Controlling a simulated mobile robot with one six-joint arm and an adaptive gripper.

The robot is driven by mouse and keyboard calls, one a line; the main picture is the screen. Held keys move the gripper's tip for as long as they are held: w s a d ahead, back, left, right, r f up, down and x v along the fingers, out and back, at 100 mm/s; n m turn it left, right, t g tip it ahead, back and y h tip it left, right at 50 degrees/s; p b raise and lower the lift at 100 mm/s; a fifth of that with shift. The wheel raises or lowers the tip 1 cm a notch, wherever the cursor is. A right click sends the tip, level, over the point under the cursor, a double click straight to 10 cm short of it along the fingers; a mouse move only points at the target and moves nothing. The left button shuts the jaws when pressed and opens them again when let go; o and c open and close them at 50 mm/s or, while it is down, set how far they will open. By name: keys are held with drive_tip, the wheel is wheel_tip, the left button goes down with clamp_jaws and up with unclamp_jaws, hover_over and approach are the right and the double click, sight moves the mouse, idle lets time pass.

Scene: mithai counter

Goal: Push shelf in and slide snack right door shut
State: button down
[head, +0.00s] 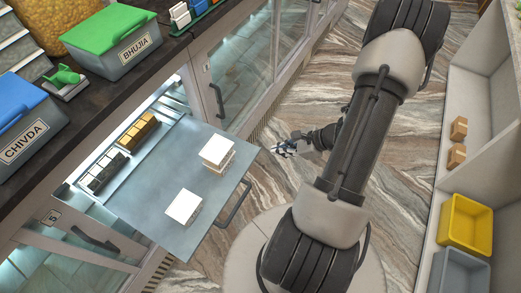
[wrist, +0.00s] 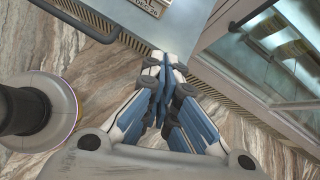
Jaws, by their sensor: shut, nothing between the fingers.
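The grey metal shelf (head: 150,190) is pulled out from the counter opening over the floor, with a dark bar handle (head: 236,205) along its front edge. Two stacks of white boxes (head: 217,152) (head: 184,206) stand on it. A framed glass door (head: 245,75) with a dark upright handle (head: 217,100) stands right of the opening; I cannot tell for certain that it is the snack right door. My gripper (head: 276,149) is shut and empty, out in front of the counter near the shelf's far right corner. In the wrist view its fingers (wrist: 161,68) are closed together.
Dark and yellow-brown packs (head: 137,131) sit behind the shelf inside the cabinet. Another glass door (head: 75,255) with a handle is at lower left. BHUJIA (head: 125,55) and CHIVDA (head: 30,125) bins stand on the countertop. A yellow crate (head: 465,224) is at right. Floor is clear between.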

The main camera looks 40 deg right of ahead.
drive_tip(key=s+d+f+m+h, duration=0.1)
drive_tip(key=s+d+f+m, duration=0.1)
drive_tip(key=s+f+m, duration=0.3)
drive_tip(key=w+a+f+n+b, duration=0.1)
drive_tip(key=w+a+f+b, duration=0.1)
drive_tip(key=w+f, duration=0.6)
drive_tip(key=shift+w+a+t, duration=0.3)
drive_tip(key=shift+w+a, duration=0.35)
drive_tip(key=shift+w, duration=0.95)
